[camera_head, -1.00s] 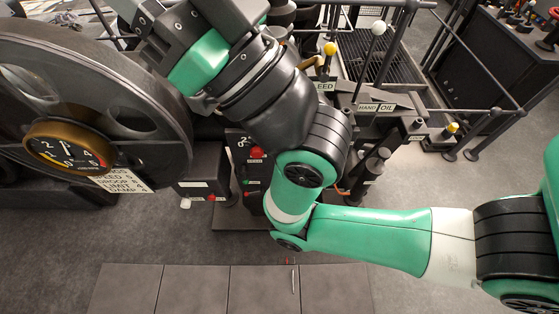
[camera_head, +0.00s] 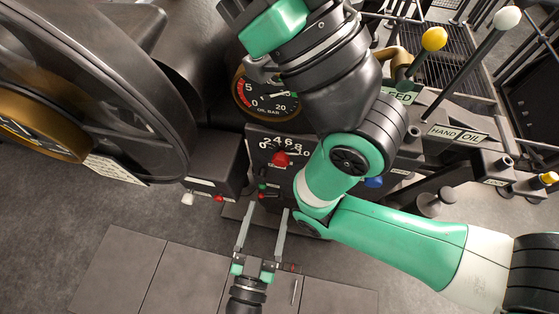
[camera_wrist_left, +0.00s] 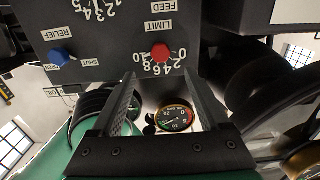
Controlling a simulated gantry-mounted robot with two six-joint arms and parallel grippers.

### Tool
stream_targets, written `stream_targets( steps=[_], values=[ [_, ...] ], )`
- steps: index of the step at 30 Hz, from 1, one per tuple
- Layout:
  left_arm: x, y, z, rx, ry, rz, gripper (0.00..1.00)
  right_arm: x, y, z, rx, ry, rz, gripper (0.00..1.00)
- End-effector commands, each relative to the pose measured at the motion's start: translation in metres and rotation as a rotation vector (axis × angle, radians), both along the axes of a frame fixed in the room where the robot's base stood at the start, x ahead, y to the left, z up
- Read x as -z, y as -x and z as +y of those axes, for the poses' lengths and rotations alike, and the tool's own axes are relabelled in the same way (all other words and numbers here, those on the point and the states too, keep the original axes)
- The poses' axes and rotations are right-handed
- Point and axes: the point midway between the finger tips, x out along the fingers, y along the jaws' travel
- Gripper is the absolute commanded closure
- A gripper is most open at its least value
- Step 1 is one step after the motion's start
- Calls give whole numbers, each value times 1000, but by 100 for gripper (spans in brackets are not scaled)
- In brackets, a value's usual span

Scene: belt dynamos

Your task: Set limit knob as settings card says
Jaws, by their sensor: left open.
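The red limit knob (camera_head: 281,160) sits on a dark panel (camera_head: 262,145) under a white 0-to-10 scale. In the left wrist view the limit knob (camera_wrist_left: 160,52) shows beside its LIMIT label. My left gripper (camera_head: 265,210) is open and empty, its fingers pointing up toward the panel below the knob. In the left wrist view the knob lies between the finger lines, beyond the tips. I cannot tell its pointer's setting. The settings card (camera_head: 110,168) hangs at the wheel, too oblique to read now; earlier it read LIMIT 4. My right gripper is out of view.
My right arm crosses just right of the knob. An oil gauge (camera_head: 266,95) is above the panel. A blue relief knob (camera_wrist_left: 60,56) is on the same panel. The big wheel (camera_head: 150,100) fills the left. Yellow (camera_head: 434,39) and white (camera_head: 507,18) knobbed levers stand right.

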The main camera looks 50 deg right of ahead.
Motion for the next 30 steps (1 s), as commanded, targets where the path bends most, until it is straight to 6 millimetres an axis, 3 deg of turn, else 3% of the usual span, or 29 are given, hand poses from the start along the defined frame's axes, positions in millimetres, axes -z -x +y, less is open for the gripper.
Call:
stream_targets(
  steps=[15, 20, 27, 30],
  values=[
    [1, -42, -89, 2, 1, -3, 21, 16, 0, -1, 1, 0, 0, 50],
    [0, -47, -101, 0, 1, -3, 21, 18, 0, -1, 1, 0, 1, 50],
    [0, -48, -102, 0, 0, -2, 21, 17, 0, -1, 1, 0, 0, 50],
    [-1, -48, -102, -1, 0, -2, 38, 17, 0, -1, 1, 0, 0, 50]
  ],
)
